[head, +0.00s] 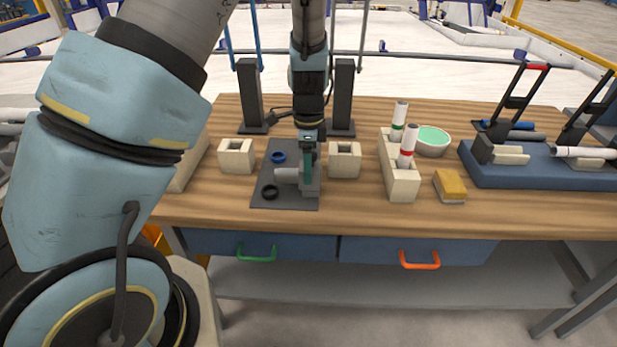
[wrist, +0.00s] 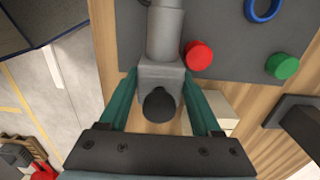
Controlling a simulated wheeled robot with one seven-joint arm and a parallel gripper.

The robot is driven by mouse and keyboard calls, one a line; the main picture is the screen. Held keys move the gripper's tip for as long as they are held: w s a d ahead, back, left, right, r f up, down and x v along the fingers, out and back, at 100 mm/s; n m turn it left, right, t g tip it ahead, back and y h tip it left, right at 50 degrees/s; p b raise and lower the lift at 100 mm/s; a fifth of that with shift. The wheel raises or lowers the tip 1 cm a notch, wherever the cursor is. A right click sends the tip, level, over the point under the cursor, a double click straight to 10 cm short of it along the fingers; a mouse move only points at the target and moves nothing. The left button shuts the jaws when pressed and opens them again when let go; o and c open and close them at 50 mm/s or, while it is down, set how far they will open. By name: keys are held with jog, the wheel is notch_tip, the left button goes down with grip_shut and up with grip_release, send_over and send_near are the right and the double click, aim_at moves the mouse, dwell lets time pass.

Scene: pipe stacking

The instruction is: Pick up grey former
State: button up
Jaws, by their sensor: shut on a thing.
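The grey former, a block with a grey cylinder sticking out of it, is at the dark grey mat in the head view (head: 287,175). It also shows in the wrist view (wrist: 160,75), between the teal fingers. My gripper (head: 307,158) comes down from above and is shut on the block end of the former. In the wrist view my gripper (wrist: 158,80) has one finger on each side of the block, with the cylinder pointing away from the jaws. A dark round part covers the block's near end. I cannot tell whether the former touches the mat.
The mat (head: 291,203) carries a blue ring (head: 278,157) and a black ring (head: 270,192). A red cap (wrist: 198,55) lies close beside the former; a green cap (wrist: 282,66) is farther off. Cream blocks (head: 237,157) (head: 345,160) flank the mat.

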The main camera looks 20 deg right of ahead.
grip_shut()
dwell(0.5)
